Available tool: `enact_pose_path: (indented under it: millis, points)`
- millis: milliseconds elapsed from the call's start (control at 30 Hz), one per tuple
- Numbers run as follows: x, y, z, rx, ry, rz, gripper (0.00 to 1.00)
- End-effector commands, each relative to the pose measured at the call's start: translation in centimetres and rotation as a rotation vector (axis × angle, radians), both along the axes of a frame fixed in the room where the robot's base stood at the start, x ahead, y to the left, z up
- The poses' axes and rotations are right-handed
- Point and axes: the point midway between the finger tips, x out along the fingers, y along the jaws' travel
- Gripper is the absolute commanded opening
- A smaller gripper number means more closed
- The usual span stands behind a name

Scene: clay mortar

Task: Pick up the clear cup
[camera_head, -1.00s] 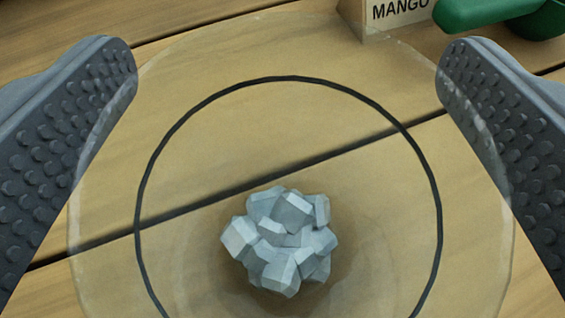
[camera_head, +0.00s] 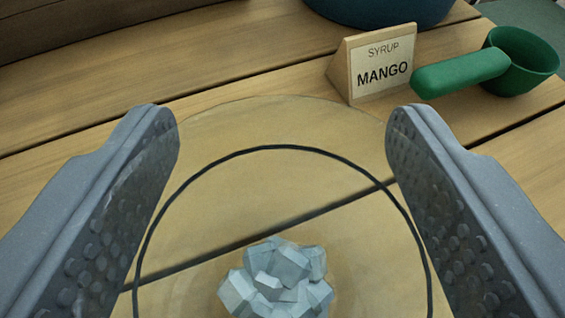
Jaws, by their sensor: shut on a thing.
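The clear cup (camera_head: 215,130) is see-through, with a dark ring line around it and a cluster of pale blue-grey faceted lumps (camera_head: 280,280) inside, low in the picture. Its faint far rim arcs between my fingers. My gripper (camera_head: 283,130) has a studded finger pad on either side of the cup and is shut on it. The cup's near part is cut off by the bottom edge of the view. I cannot tell how far its base is from the wooden boards.
A wooden sign (camera_head: 376,65) reading "SYRUP MANGO" stands beyond the cup to the right. A green scoop (camera_head: 520,62) with its handle lies beside it. A dark blue round vessel (camera_head: 380,8) is at the top edge. The boards at left are bare.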

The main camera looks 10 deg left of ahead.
Motion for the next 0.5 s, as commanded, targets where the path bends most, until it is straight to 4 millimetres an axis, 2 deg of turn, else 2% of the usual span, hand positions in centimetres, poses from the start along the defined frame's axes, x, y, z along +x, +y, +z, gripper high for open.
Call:
enact_pose_path:
  millis: [100,367,500]
  points:
    - [0.0,0.0,1.7,0.001,-0.002,0.000,0.25]
    - [-2.8,-0.9,1.9,0.001,-0.003,0.001,0.25]
    - [-5.1,-1.6,1.9,-0.001,0.001,0.000,0.25]
